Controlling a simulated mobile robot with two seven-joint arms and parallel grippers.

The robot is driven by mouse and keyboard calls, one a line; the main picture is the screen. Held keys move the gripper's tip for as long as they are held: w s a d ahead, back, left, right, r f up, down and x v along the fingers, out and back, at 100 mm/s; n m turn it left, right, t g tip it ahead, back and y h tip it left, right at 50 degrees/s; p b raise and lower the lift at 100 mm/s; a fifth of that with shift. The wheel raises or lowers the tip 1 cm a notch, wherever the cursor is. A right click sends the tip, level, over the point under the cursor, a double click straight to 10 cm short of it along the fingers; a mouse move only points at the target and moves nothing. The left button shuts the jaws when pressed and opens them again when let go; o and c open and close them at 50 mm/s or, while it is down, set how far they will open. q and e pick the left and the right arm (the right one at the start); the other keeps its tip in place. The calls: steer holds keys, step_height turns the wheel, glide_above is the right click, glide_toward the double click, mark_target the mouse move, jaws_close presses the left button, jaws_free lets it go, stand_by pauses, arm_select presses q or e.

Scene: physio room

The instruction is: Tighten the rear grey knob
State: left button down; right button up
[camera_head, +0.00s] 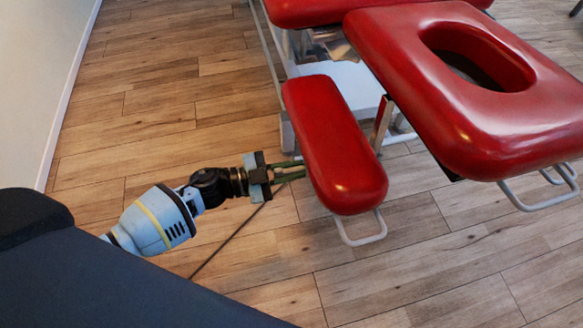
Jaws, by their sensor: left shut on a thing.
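My left arm comes in from the lower left, and its gripper (290,172) is at the left side of a narrow red armrest pad (335,140). Its two green fingers point right, and their tips go out of sight at the pad's edge. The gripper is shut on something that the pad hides. The rear grey knob does not show, so I cannot see whether it is what the fingers hold. My right gripper is not in view.
The red treatment table, with a face-hole headrest (470,110), stands to the right. White metal loops (362,232) stick out below the pads. A thin dark cable or line (228,240) runs near my gripper. Wooden floor (150,120) is clear at the left.

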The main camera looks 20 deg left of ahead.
arm_select(q)
steer(key=m, duration=0.4)
steer(key=shift+m, duration=0.3)
steer(key=m, duration=0.2)
steer(key=shift+m, duration=0.4)
steer(key=m+b, duration=0.1)
steer(key=m, duration=0.1)
steer(key=shift+f+m, duration=0.1)
steer(key=shift+m, duration=0.2)
steer(key=m, duration=0.3)
steer(key=shift+b, duration=0.3)
steer(key=shift+m, duration=0.4)
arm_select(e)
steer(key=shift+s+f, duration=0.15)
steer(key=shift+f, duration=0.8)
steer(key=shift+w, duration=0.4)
